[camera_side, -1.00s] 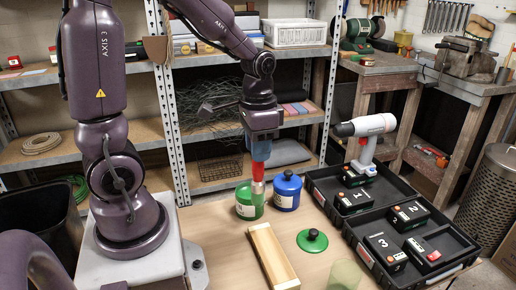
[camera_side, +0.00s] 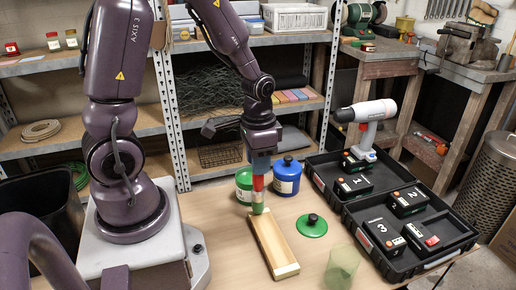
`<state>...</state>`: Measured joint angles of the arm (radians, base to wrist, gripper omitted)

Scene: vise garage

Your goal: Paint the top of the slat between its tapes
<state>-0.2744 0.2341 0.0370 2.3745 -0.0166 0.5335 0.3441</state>
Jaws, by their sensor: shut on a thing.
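My gripper (camera_side: 259,170) is shut on a paint brush (camera_side: 258,186) with a red handle, pointing straight down. The brush's green tip (camera_side: 258,207) is at the far end of the slat, touching it or just above it; I cannot tell which. The slat (camera_side: 268,241) is pale wood and lies lengthwise on the table. A paler tape band (camera_side: 286,271) crosses its near end. The far tape is hard to make out behind the brush tip. No green paint shows clearly on the wood between. An open green paint pot (camera_side: 243,181) stands just behind the brush.
A blue pot (camera_side: 287,176) stands beside the green one. A green lid (camera_side: 312,226) lies right of the slat, and a translucent green cup (camera_side: 342,264) stands nearer. A black case (camera_side: 352,212) with numbered batteries and a drill (camera_side: 366,126) is at the right.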

